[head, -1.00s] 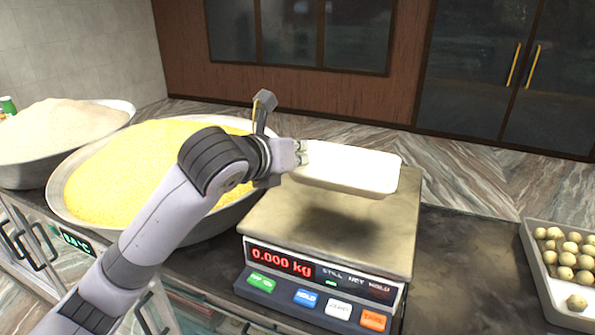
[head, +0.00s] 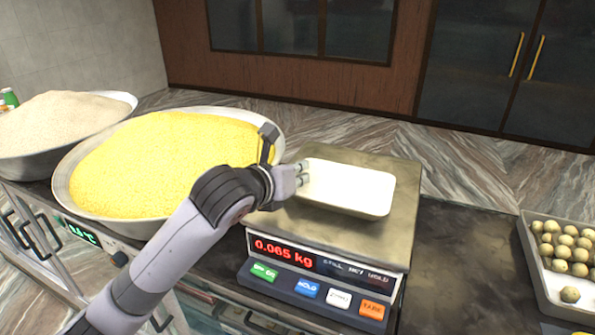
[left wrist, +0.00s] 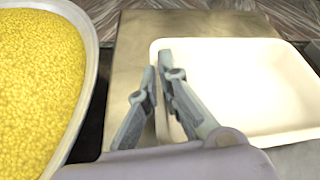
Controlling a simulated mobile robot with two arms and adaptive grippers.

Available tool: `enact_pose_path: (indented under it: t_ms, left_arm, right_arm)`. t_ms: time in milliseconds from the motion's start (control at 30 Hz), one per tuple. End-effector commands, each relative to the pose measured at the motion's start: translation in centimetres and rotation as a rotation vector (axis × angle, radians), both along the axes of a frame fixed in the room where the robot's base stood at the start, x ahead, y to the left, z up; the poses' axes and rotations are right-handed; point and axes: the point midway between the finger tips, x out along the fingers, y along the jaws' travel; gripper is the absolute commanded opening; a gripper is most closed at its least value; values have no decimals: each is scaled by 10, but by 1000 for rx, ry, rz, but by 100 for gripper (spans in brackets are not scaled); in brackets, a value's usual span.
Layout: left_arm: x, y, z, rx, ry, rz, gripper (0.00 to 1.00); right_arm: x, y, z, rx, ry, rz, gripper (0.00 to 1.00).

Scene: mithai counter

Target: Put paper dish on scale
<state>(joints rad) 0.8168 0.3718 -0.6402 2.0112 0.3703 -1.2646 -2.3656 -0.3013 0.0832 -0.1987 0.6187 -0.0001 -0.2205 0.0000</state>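The white paper dish (head: 350,187) is a shallow rectangular tray resting on the metal plate (head: 388,222) of the scale. The scale's display (head: 283,252) reads 0.065 kg. My left gripper (head: 301,174) is at the dish's left edge. In the left wrist view, the fingers of my left gripper (left wrist: 158,80) are close together, one on each side of the left rim of the dish (left wrist: 240,85), pinching it. The dish is empty. My right gripper is not in view.
A large bowl of yellow grains (head: 150,165) stands close to the left of the scale, with a bowl of pale powder (head: 55,120) beyond it. A tray of round sweets (head: 548,303) is at the right. The dark counter (head: 460,260) between scale and tray is clear.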

Motion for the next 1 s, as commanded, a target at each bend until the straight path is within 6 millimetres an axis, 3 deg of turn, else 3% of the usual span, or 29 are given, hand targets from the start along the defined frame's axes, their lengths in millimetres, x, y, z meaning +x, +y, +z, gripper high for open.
enact_pose_path:
  t_ms: [267, 633, 767, 1000]
  left_arm:
    - [0, 0, 0, -1, 0, -1, 25]
    - [-2, 1, 4, -2, -2, 0, 25]
    - [-17, 8, 9, -1, -5, 0, 25]
    - [-62, 28, 28, 1, -7, 0, 25]
  right_arm:
    - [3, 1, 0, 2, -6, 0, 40]
    - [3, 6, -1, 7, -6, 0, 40]
    - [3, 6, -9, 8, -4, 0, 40]
    - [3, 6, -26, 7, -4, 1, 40]
